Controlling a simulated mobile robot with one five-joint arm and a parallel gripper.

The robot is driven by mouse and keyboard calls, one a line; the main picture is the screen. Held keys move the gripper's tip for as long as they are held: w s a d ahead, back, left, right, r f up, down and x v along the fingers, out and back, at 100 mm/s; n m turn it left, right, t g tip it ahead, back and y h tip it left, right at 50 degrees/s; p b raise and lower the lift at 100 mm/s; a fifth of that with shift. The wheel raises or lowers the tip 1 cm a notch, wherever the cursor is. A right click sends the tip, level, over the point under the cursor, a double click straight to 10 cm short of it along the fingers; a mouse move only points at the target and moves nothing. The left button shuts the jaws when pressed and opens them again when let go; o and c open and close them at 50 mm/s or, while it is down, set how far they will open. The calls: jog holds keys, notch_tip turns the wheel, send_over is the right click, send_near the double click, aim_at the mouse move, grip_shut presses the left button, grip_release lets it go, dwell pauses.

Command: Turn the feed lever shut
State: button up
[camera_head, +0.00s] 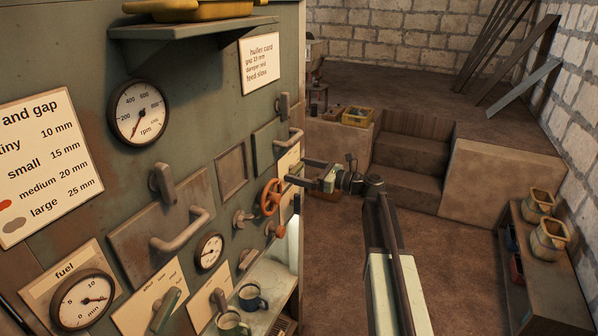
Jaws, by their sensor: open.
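My gripper (297,171) is open and empty. Its two fingers point left at the green machine panel (215,90), near a pale label plate (288,166) at the panel's right edge. I cannot tell whether they touch anything there. A greenish lever (165,311) sits on a lettered plate at the bottom of the panel. A grey lever (220,299) sits on another plate to its right. Their lettering is too small to read, so I cannot tell which is the feed lever. Both are well below and left of my gripper.
An orange handwheel (270,197) is just left of my gripper. A bar handle (182,232), an rpm gauge (139,112) and a fuel gauge (83,300) are on the panel. Mugs (252,297) stand on a low shelf.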

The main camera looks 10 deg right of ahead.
jog(key=c, duration=1.3)
jog(key=shift+n, duration=0.3)
jog(key=n, duration=0.3)
jog(key=shift+n, duration=0.3)
jog(key=n, duration=0.9)
jog(key=shift+n, duration=2.2)
